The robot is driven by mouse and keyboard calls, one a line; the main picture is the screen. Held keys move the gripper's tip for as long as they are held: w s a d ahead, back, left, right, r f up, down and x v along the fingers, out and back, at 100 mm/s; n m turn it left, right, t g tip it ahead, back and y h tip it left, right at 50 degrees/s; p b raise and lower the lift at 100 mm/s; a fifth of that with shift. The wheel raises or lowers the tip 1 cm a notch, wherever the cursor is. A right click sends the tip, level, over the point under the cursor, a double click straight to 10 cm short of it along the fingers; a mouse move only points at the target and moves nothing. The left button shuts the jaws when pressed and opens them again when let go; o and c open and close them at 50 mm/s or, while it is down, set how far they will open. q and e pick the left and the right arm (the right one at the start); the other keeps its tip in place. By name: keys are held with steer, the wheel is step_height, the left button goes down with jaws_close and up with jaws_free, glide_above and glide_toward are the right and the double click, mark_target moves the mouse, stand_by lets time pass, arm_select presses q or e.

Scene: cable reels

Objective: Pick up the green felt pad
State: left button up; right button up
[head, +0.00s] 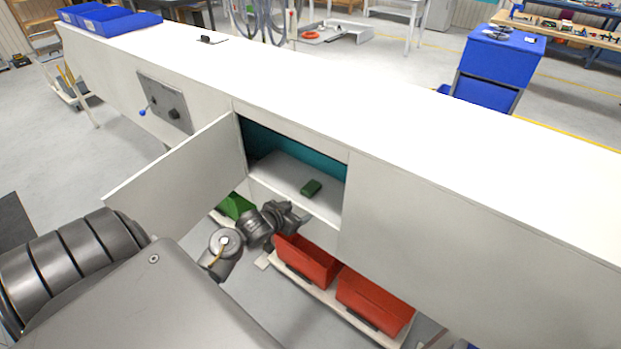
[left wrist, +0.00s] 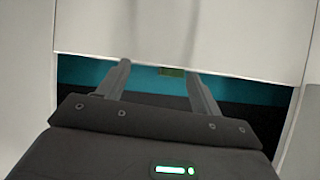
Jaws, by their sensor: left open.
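The green felt pad (head: 311,188) is a small dark green block lying on the pale shelf (head: 284,178) of an open cupboard. In the left wrist view a small strip of green, apparently the pad (left wrist: 172,72), shows between my fingers at the edge of a pale panel. My left gripper (head: 298,213) is at the cupboard's opening, just in front of and below the pad. Its two fingers (left wrist: 159,75) are spread with nothing between them, apart from the pad. My right gripper is not in view.
The cupboard door (head: 180,178) stands open on the left, close to my left arm. A long white counter top (head: 330,100) lies above the opening. Red bins (head: 374,300) and a green bin (head: 238,206) sit below the shelf. A blue-handled panel (head: 165,102) is further left.

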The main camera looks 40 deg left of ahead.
mark_target(314, 184)
arm_select(q)
steer(key=shift+n+t, duration=0.3)
steer(key=shift+t, duration=0.5)
steer(key=w+a, duration=0.1)
steer(key=w, duration=0.1)
steer(key=w+a, duration=0.1)
steer(key=w, duration=0.2)
steer(key=w+a+r, duration=0.1)
steer(key=w, duration=0.2)
steer(key=shift+w+a, duration=0.25)
steer(key=shift+w+r+p, duration=0.1)
steer(key=shift+w+p, duration=0.25)
steer(key=p+x, duration=0.1)
steer(key=x, duration=0.2)
steer(key=shift+w, duration=0.15)
steer(key=shift+w+f, duration=0.4)
steer(key=shift+w, duration=0.1)
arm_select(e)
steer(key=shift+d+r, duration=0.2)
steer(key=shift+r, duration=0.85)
arm_select(q)
steer(key=shift+c, duration=0.2)
steer(key=c, duration=0.9)
steer(key=shift+c, duration=0.5)
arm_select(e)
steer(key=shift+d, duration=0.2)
